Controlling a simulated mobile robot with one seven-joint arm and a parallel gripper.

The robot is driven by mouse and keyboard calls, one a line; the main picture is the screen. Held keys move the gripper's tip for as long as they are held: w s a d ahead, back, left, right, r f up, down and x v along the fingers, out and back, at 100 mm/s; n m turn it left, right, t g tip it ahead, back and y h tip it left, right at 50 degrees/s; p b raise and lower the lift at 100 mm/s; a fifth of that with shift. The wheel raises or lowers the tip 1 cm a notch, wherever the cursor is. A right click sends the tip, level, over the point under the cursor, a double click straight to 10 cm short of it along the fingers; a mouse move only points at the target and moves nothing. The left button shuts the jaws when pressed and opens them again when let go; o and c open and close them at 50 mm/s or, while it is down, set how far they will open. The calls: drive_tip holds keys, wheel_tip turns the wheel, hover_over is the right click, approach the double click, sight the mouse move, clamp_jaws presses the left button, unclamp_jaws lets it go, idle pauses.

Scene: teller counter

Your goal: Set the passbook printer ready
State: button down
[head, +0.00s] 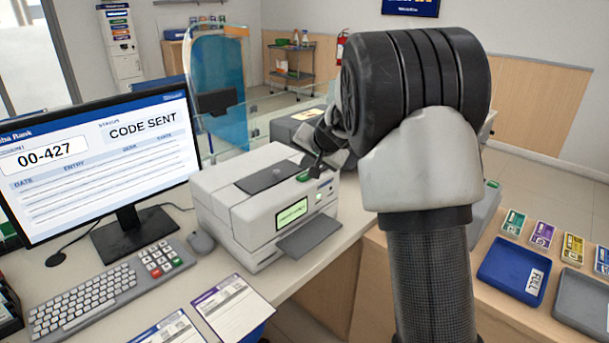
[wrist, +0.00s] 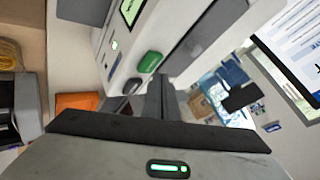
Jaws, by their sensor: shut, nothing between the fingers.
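The passbook printer (head: 238,217) is a pale box on the counter, right of the monitor. Its small screen (head: 292,213) is lit green, with text too small to read. A grey tray (head: 310,236) sticks out at its front and a dark panel (head: 270,176) lies on top. My gripper (head: 315,170) is shut and empty at the printer's top right edge. In the wrist view, its fingertips (wrist: 158,80) are beside a green button (wrist: 150,62) and a dark button (wrist: 132,85). I cannot tell whether they touch. A small green light shows beside the screen.
The monitor (head: 110,150) reads "CODE SENT" and "00-427".

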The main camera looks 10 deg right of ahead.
sight(306, 177)
drive_tip(key=shift+r, duration=0.1)
wheel_tip(306, 177, up, 5)
drive_tip(key=p, duration=0.4)
idle(0.5)
